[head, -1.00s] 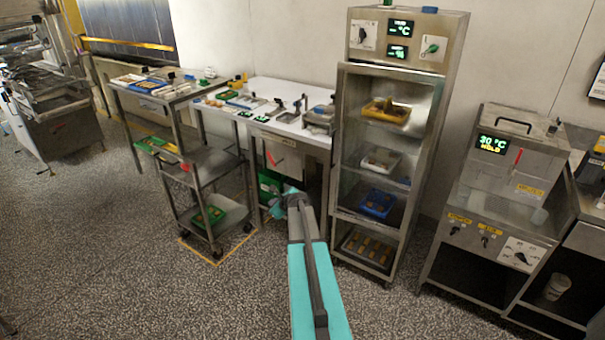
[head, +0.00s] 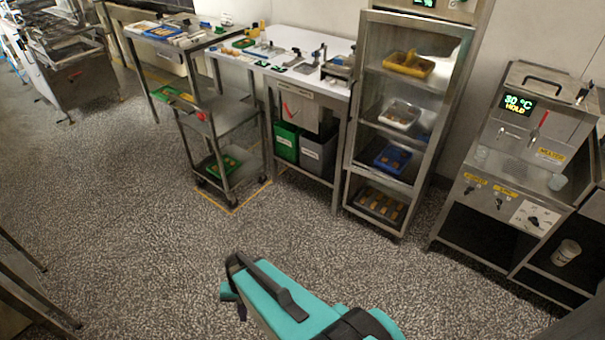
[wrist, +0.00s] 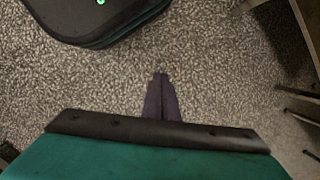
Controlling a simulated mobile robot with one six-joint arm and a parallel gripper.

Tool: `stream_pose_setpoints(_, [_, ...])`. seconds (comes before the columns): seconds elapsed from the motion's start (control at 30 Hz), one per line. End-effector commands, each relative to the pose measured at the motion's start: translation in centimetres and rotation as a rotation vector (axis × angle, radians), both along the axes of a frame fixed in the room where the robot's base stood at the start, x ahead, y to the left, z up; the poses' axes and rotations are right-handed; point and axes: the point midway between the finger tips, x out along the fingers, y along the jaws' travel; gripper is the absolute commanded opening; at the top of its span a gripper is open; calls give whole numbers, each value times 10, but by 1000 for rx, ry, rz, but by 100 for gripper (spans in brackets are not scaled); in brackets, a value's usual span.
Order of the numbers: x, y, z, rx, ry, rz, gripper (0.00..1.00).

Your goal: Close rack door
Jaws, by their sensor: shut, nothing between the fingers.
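The rack is a tall steel cabinet (head: 437,125) at the upper right of the head view. Its front has a steel-framed door (head: 352,105) with a clear pane, and the trays on the shelves show through the front. The door frame stands close to the cabinet front; I cannot tell whether a small gap remains. My gripper (wrist: 161,78) is shut and empty, pointing down over bare speckled floor in the wrist view. In the head view my teal arm is low at the bottom, well in front of the rack and apart from it. The fingertips are not clear there.
Left of the rack stand a white-topped table (head: 300,48) with bins beneath and a steel trolley (head: 220,120). Right is a steel machine (head: 520,150) reading 30 °C. A table edge (head: 30,295) shows at lower left. The floor before the rack is clear.

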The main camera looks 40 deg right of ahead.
Motion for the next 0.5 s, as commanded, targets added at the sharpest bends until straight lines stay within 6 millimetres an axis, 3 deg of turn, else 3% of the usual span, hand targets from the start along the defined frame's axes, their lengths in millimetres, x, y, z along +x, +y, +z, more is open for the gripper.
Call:
stream_pose_setpoints(0.03, [-29, 12, -2, 1, 42, 115, 0])
stream_pose_setpoints(0.2, [-102, 31, -6, 16, 162, 455, 0])
stream_pose_setpoints(0.33, [-136, 33, -4, 31, 227, 626, 0])
stream_pose_setpoints(0.5, [-154, 33, -3, 43, 263, 719, 0])
